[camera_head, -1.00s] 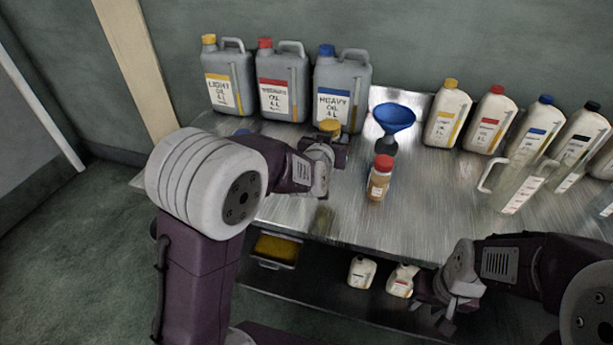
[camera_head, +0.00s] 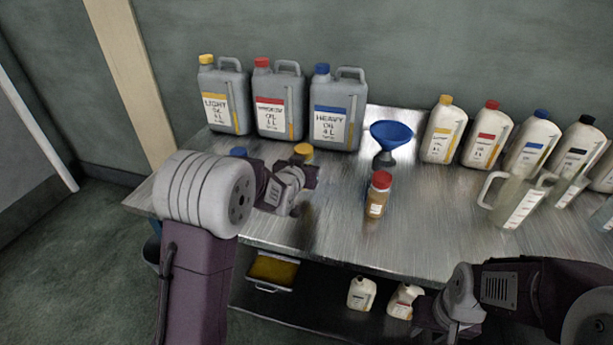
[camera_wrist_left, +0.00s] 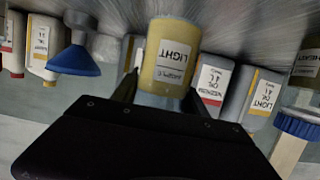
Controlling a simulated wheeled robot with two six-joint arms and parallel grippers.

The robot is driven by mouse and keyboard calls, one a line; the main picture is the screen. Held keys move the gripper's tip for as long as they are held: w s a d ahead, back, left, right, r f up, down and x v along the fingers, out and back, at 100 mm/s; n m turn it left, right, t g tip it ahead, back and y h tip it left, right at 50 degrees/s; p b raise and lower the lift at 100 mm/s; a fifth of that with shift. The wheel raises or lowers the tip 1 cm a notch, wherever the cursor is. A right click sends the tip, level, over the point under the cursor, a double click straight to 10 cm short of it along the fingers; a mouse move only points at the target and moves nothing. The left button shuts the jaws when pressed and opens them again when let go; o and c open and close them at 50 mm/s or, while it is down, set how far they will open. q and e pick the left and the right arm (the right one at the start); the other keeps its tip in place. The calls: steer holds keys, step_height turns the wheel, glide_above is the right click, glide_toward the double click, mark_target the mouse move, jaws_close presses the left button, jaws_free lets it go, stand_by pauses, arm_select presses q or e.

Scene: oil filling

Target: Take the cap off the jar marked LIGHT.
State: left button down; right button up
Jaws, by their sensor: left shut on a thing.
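The jar marked LIGHT (camera_wrist_left: 172,55) fills the upper middle of the left wrist view, upside down in the picture, with yellowish contents. My left gripper (camera_wrist_left: 158,97) is shut on its upper part, one finger on each side. Its yellow cap (camera_head: 303,149) shows on top in the head view; the wrist view hides it behind the gripper. I cannot tell whether the jar touches the table. My right gripper (camera_head: 448,327) is low at the front right, apart from the jar, and its jaws do not show clearly.
A red-capped jar (camera_head: 377,200) and blue funnel (camera_head: 391,134) stand to the right. A blue-capped jar (camera_wrist_left: 307,66) stands behind my left arm. Grey canisters (camera_head: 337,112) and white bottles (camera_head: 443,133) line the back. A clear jug (camera_head: 514,203) stands right. The front middle table (camera_head: 340,248) is clear.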

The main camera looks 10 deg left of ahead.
arm_select(q)
step_height(320, 180, down, 4)
steer(key=shift+r+b, duration=0.1)
steer(key=shift+b, duration=0.5)
steer(key=shift+f, duration=0.2)
steer(key=c, duration=0.6)
jaws_free()
